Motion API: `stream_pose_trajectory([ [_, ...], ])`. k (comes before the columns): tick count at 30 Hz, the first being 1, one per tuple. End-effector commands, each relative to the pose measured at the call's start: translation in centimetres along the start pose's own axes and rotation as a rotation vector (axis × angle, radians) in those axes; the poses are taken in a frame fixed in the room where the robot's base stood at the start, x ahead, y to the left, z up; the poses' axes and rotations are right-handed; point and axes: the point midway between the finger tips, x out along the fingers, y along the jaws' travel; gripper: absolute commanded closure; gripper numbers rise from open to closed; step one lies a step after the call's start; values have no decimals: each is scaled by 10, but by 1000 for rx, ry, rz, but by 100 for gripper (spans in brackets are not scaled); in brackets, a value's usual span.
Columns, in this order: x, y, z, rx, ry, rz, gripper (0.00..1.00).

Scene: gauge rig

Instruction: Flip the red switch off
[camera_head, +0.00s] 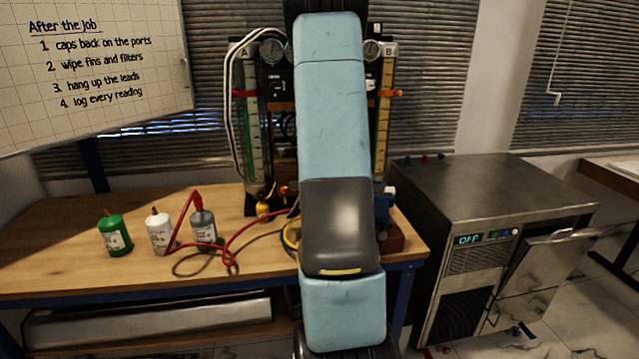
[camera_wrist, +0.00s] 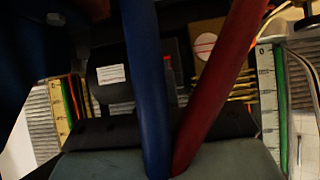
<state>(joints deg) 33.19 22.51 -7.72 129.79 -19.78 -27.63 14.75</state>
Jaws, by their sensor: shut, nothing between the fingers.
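My arm covers the middle of the gauge rig (camera_head: 278,85) in the head view, and my gripper is hidden behind it. No fingertips can be made out in the wrist view. The red switch cannot be identified for certain. A small red piece (camera_wrist: 166,65) shows beside a dark box in the wrist view, partly covered by a blue tube (camera_wrist: 145,90); I cannot tell whether it is the switch. A red tube (camera_wrist: 222,85) also crosses close to the wrist camera. The blue and red tubes converge at the bottom over a blue-grey surface.
Green (camera_head: 115,235), white (camera_head: 158,230) and grey (camera_head: 203,226) bottles stand on the wooden bench (camera_head: 60,255). A red hose (camera_head: 240,235) lies loosely there, running towards the rig. A metal cabinet (camera_head: 490,190) with a lit display stands right. The bench's left end is clear.

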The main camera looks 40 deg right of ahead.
Motion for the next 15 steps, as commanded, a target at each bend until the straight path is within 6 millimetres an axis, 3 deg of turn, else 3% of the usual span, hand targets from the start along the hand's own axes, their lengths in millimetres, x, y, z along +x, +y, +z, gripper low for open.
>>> stream_pose_trajectory([
  [6,22,0,0,0,-1,1,100],
  [15,30,0,0,0,0,1,100],
])
